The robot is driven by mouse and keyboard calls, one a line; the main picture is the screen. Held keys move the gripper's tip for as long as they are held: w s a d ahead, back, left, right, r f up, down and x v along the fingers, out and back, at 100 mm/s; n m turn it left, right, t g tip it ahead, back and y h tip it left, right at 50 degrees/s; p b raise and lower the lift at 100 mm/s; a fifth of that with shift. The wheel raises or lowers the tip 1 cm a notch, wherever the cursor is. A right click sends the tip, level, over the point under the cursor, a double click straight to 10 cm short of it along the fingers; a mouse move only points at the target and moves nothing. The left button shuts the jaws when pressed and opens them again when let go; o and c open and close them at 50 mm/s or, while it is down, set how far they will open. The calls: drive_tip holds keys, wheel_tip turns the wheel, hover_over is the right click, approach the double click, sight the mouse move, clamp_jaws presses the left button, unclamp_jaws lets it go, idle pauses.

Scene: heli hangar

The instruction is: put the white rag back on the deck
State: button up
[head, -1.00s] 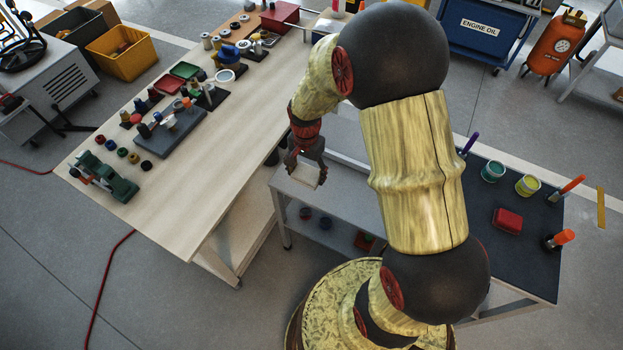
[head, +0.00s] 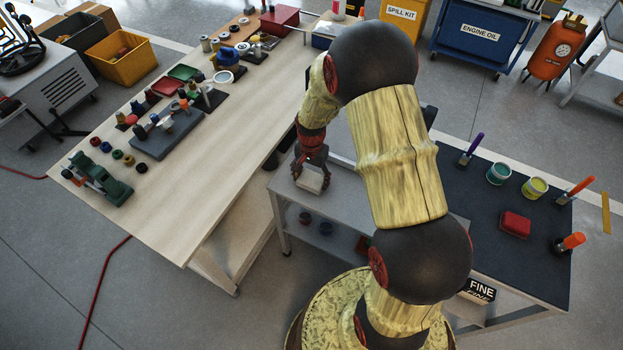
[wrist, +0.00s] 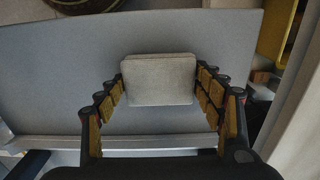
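The white rag (head: 309,181) is a pale folded pad with rounded corners. In the wrist view the rag (wrist: 158,80) sits between the fingertips of my gripper (wrist: 160,76), which press on its left and right sides. In the head view my gripper (head: 311,170) points down with the rag at its tips, over the left end of the light grey deck (head: 350,202) of a low cart. The deck (wrist: 65,65) fills most of the wrist view behind the rag. I cannot tell whether the rag's underside touches it.
A long wooden bench (head: 190,195) with tools and small parts stands to the left. A dark-topped table (head: 490,245) to the right holds brushes, tins and a red block (head: 515,224). The deck around the rag looks clear. Small pots stand on the cart's lower shelf.

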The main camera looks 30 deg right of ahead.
drive_tip(key=o, duration=0.5)
drive_tip(key=shift+c, duration=0.2)
drive_tip(key=shift+r, duration=0.1)
wheel_tip(320, 180, up, 12)
drive_tip(key=f+p, duration=0.1)
drive_tip(key=p, duration=0.3)
wheel_tip(320, 180, up, 18)
drive_tip(key=n+t, duration=0.2)
drive_tip(key=n, duration=0.3)
hover_over(311, 179)
drive_tip(key=s+a, duration=0.5)
drive_tip(key=s, duration=0.1)
drive_tip(key=s+a+r+n+t, duration=0.1)
drive_tip(key=s+a+r+n, duration=0.1)
drive_tip(key=s+r, duration=0.3)
drive_tip(key=s+a+r+n+t, duration=0.2)
drive_tip(key=s+a+r+n, duration=0.1)
drive_tip(key=s, duration=0.7)
wheel_tip(311, 179, up, 2)
drive_tip(key=shift+s+n+t, duration=0.25)
drive_tip(key=shift+n+t, duration=0.05)
drive_tip(key=shift+n, duration=0.3)
